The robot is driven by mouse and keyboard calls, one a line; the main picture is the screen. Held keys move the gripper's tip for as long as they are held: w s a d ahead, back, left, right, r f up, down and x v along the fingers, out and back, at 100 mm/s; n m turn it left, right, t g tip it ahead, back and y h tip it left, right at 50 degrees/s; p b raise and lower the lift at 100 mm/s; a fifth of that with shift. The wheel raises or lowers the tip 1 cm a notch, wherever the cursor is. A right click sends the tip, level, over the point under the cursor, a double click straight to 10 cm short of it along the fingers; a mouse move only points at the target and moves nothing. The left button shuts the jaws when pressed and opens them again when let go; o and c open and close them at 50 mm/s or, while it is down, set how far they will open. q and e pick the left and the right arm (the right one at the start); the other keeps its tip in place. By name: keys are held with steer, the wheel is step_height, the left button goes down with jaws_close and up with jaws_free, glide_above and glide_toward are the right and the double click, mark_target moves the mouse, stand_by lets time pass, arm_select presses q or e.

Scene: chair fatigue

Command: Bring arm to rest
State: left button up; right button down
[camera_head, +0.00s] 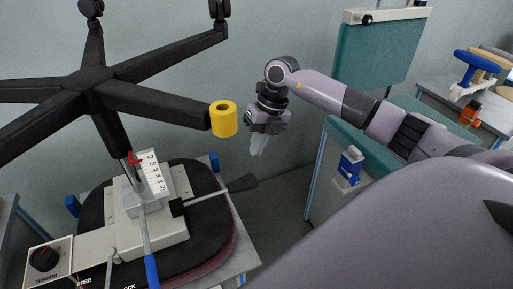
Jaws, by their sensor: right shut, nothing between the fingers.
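My right arm reaches in from the right, and its gripper (259,142) points down in the middle of the view. The fingers are together with nothing between them. It hangs in free air just right of a yellow roll (224,118) on the end of a black leg of the upturned chair base (92,84). The gripper and the roll are apart. My left gripper does not show.
A teal board (378,52) is behind. Floor shows between.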

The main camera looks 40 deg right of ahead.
stand_by(0.7)
steer(key=s+a+r+m+t+y+p, duration=0.1)
steer(key=s+a+m+t+y, duration=0.15)
steer(key=a+y, duration=0.7)
steer(key=s+a+r+m+t+y+p, duration=0.2)
steer(key=a+m+t+y, duration=0.2)
steer(key=a, duration=1)
steer(key=s+d+f+m+t+h+p, duration=0.1)
steer(key=s+d+f+m+h, duration=0.3)
steer(key=s+f+m+h, duration=0.3)
steer(key=s+d+f+m+t+h+p, duration=0.1)
steer(key=s+d+f+m+h, duration=0.4)
steer(key=f+m, duration=0.6)
steer(key=s+m+t+h, duration=0.1)
steer(key=s+m+h, duration=0.1)
steer(key=m, duration=0.4)
steer(key=shift+r+h, duration=0.1)
steer(key=shift+h, duration=0.15)
